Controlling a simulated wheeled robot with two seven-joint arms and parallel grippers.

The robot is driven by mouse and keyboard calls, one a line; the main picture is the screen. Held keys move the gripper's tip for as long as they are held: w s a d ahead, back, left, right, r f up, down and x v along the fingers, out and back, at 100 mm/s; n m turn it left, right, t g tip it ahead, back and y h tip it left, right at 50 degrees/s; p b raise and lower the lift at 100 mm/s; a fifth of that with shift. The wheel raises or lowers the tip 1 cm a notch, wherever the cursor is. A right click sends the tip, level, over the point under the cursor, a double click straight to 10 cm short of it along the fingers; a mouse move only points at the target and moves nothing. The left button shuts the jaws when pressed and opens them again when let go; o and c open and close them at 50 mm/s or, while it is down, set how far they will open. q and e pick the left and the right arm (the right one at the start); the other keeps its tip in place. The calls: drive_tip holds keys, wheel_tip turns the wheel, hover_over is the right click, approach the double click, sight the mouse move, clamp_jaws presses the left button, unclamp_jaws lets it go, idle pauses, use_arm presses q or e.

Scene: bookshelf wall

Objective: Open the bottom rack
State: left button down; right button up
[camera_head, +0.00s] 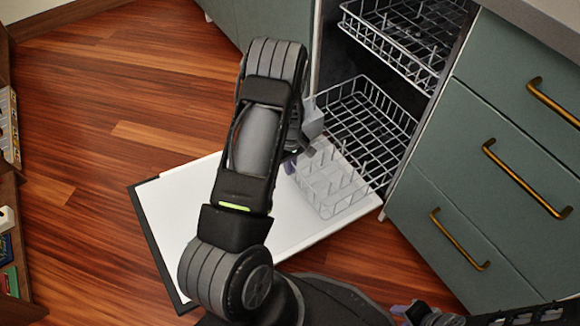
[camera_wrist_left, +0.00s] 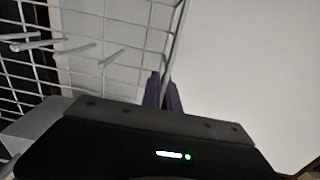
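The bottom rack (camera_head: 372,118) is a grey wire basket, low in the open dishwasher. Its front part sticks out over the lowered white door (camera_head: 172,203). My left gripper (camera_head: 291,165) is at the rack's front edge, partly hidden by my left arm. In the left wrist view its two dark purple fingers (camera_wrist_left: 163,92) are close together with the wire edge of the rack (camera_wrist_left: 110,50) between them, so it looks shut on that edge. My right gripper (camera_head: 425,316) is at the bottom edge, partly cut off; its opening is unclear.
The upper rack (camera_head: 415,35) sits above the bottom one, partly out. Green drawers with brass handles (camera_head: 515,178) stand to the right. A shelf (camera_head: 12,200) stands at the far left. The wooden floor (camera_head: 100,130) left of the door is clear.

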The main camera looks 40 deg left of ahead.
use_arm(q)
drive_tip(key=s+a, duration=0.1)
drive_tip(key=s, duration=0.3)
drive_tip(key=s+a+p, duration=0.1)
drive_tip(key=s, duration=0.3)
drive_tip(key=s+a+p, duration=0.1)
drive_tip(key=s, duration=0.4)
drive_tip(key=shift+a, duration=0.4)
drive_tip(key=c, duration=1.6)
unclamp_jaws()
wheel_tip(320, 180, up, 8)
drive_tip(key=p, duration=0.3)
drive_tip(key=shift+f, duration=0.1)
